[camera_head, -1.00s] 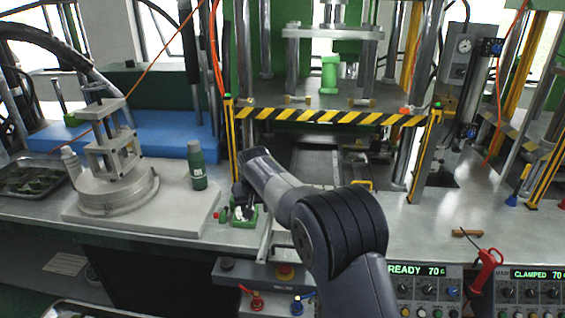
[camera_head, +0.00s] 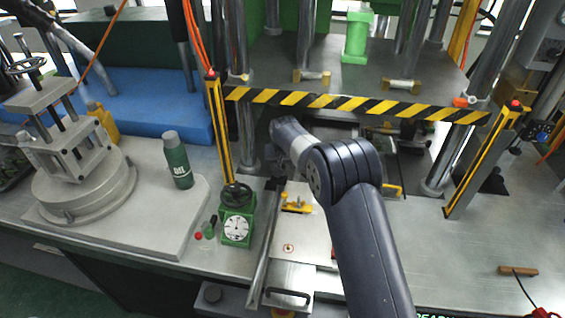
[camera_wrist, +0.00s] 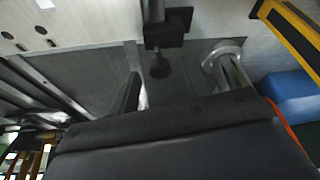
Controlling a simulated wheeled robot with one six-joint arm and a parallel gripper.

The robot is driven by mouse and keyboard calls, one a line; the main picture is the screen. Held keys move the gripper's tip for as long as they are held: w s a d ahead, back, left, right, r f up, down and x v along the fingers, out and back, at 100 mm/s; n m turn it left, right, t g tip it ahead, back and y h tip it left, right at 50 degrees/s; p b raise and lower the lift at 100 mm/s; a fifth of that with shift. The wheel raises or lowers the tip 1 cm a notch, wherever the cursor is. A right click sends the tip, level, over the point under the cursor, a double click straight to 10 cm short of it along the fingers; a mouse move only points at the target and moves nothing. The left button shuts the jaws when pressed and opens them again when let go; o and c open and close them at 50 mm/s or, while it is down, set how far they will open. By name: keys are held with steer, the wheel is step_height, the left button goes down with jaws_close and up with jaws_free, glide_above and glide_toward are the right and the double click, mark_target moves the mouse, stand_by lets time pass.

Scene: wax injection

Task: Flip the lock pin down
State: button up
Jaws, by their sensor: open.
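My gripper (camera_head: 275,166) is past the wrist joint, low beside the press post, over the far end of a long metal bar. In the wrist view, one dark finger (camera_wrist: 128,97) stands out beyond the black gripper body, apart from other things. Ahead of it, a metal rod carries a black square block (camera_wrist: 178,22) with a dark rounded knob (camera_wrist: 160,66) below it. A yellow clamp-like part (camera_head: 296,203) sits on the light metal plate (camera_head: 300,235). I cannot tell for sure which part is the lock pin. My gripper is open and holds nothing visible.
A yellow-black striped beam (camera_head: 350,104) crosses above my wrist. A green dial gauge box (camera_head: 237,226) with a black handwheel stands left of the bar. A green oil bottle (camera_head: 178,160) stands further left. The bench (camera_head: 450,245) at right is mostly clear.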

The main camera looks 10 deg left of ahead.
steer(key=shift+s, duration=0.1)
steer(key=shift+c, duration=0.2)
jaws_close()
stand_by(0.4)
